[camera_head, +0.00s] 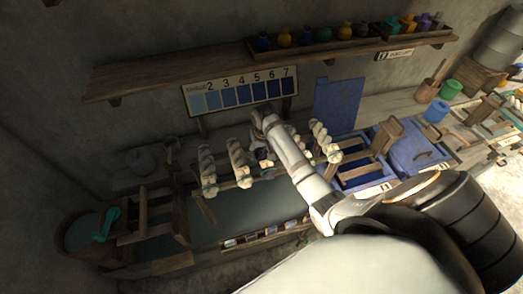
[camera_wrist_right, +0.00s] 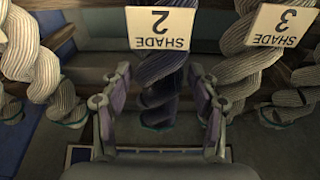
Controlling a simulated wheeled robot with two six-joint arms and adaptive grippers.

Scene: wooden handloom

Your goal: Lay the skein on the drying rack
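Several twisted skeins hang in a row from a wooden rail (camera_head: 222,186). Pale ones (camera_head: 237,160) show on both sides of my right gripper (camera_head: 262,143) in the head view. My right gripper (camera_wrist_right: 160,88) is open, one finger on each side of this skein, with gaps visible. I cannot tell which wooden frame is the drying rack. My left gripper is out of view.
Wooden frames (camera_head: 150,215) and a tub (camera_head: 80,235) stand at left. A shelf (camera_head: 180,75) and numbered shade chart (camera_head: 240,91) are behind.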

